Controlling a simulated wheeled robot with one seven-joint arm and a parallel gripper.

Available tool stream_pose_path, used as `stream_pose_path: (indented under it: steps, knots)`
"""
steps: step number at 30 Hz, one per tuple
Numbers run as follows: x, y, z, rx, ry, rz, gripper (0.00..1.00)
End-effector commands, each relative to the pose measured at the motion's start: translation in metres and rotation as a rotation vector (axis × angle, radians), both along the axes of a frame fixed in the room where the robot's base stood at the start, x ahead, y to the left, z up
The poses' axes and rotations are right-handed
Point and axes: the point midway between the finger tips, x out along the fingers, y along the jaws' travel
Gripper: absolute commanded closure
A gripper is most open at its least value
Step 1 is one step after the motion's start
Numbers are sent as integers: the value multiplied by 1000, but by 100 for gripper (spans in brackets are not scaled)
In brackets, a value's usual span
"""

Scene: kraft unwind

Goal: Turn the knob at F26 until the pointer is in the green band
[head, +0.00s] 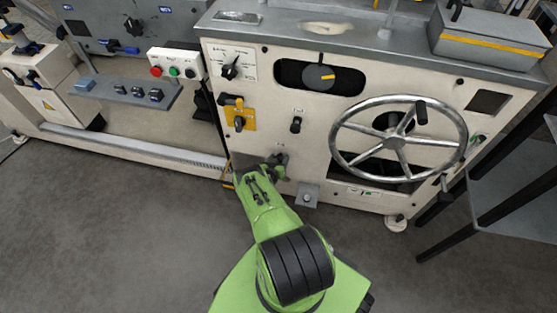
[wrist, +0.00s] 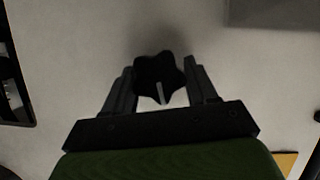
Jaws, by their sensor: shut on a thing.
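A black lobed knob (wrist: 155,72) with a pale pointer line sits between the two fingers of my gripper (wrist: 161,80) in the wrist view. The fingers are closed on its sides. The pointer line points toward the bottom of that picture, toward my palm. In the head view my gripper (head: 276,162) is at the lower front panel of the cream machine (head: 330,135), and the arm and fingers mostly hide the knob there. I see no green band around the knob in either view, and the label by it is too small to read.
A large handwheel (head: 398,138) is to the right on the same panel. A grey foot bracket (head: 307,195) is just below right. The floor in front is clear.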

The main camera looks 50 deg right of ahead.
Motion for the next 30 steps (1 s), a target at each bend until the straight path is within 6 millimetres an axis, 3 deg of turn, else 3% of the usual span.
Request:
stream_pose_path:
  steps: [30]
  knots:
    - [-6,-2,-3,313,-723,-3,73]
